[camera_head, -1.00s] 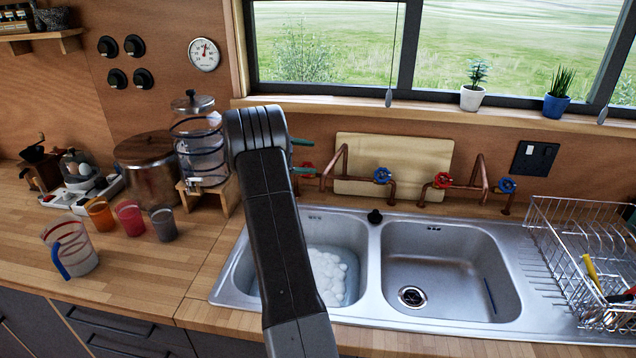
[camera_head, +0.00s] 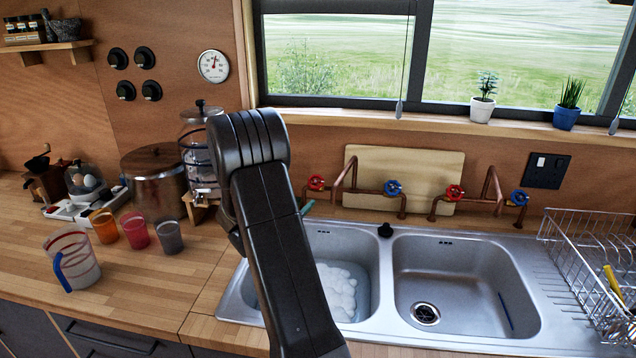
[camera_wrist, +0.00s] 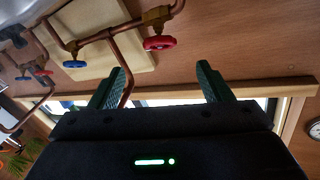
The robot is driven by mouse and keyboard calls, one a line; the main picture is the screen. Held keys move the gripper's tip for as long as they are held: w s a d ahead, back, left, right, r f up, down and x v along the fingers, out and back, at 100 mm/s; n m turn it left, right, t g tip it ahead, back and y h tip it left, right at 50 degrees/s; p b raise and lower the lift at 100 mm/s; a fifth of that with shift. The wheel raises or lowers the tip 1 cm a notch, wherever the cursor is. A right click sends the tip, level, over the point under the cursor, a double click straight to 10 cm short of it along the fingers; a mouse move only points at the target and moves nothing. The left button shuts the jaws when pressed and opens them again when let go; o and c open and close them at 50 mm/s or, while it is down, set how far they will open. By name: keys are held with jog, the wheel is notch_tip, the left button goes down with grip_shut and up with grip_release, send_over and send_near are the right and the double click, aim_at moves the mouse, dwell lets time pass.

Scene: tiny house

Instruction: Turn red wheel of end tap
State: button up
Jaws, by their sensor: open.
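Two copper tap assemblies stand on the wall behind the sink. The red wheel at the left end (camera_head: 316,183) shows in the head view just right of my arm. In the wrist view, which looks upside down, this red wheel (camera_wrist: 159,43) sits on a brass valve, beyond my fingertips and roughly midway between them sideways. My gripper (camera_wrist: 160,70) is open, with two green fingers apart and nothing between them. In the head view my arm hides most of it; only a green fingertip (camera_head: 307,207) shows, below the red wheel. No contact is visible.
A blue wheel (camera_head: 393,187), a second red wheel (camera_head: 455,192) and a second blue wheel (camera_head: 520,197) lie to the right. A cutting board (camera_head: 432,165) leans behind the pipes. A glass dispenser (camera_head: 196,140) stands left of my arm. The sink (camera_head: 470,250) lies below.

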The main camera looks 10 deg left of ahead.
aim_at(314, 183)
jog(key=p+x, duration=0.2)
jog(key=x, duration=0.9)
jog(key=shift+w+d+p, duration=0.1)
jog(key=shift+w+p, duration=0.15)
jog(key=shift+p, duration=0.1)
jog(key=shift+c, duration=0.4)
jog(key=c, duration=0.9)
